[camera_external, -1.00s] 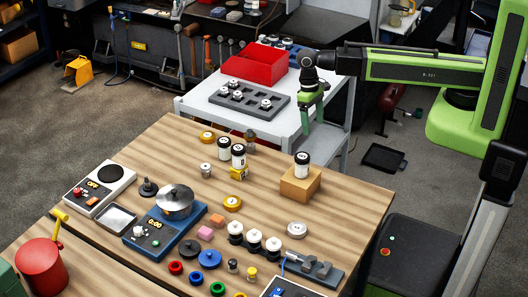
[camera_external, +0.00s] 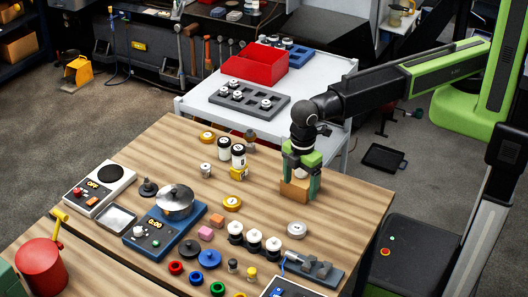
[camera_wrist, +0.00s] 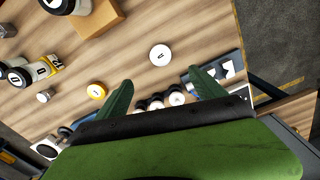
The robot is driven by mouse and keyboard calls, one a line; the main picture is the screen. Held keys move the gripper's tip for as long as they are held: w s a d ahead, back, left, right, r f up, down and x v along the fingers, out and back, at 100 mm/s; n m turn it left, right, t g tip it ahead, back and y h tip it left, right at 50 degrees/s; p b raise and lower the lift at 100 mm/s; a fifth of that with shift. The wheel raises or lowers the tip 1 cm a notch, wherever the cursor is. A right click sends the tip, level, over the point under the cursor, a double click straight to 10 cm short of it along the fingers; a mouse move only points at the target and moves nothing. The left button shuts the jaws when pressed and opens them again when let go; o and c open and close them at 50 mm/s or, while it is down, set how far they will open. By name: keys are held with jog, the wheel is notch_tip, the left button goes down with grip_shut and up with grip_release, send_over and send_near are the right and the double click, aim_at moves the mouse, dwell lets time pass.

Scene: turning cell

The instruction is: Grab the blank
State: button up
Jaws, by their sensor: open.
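The blank, a white cylinder with black ends (camera_wrist: 66,5), stands on a wooden block (camera_external: 292,192) on the bench. It shows at the top edge of the wrist view, partly cut off, beside the block there (camera_wrist: 100,17). In the outside view my gripper hides most or all of it. My gripper (camera_external: 300,188) points down over the block, its green fingers spread to either side in that view. In the wrist view my gripper (camera_wrist: 161,90) is open, with nothing seen held between the fingers.
Two similar cylinders (camera_external: 224,147) stand left of the block, one on a yellow piece (camera_external: 239,174). A white disc (camera_external: 297,229) and yellow disc (camera_external: 232,203) lie nearer. White spools (camera_external: 254,241) stand at the front. Some bare wood lies right of the block.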

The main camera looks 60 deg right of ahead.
jog(key=b, duration=1.2)
send_over(297, 228)
jog(key=f, duration=1.2)
jog(key=shift+w+d+f, duration=0.1)
jog(key=shift+d+f, duration=0.1)
jog(key=shift+f, duration=0.15)
notch_tip(297, 228, down, 5)
jog(key=b, duration=0.5)
jog(key=shift+a, duration=0.1)
jog(key=shift+r, duration=0.2)
jog(key=shift+c, duration=0.2)
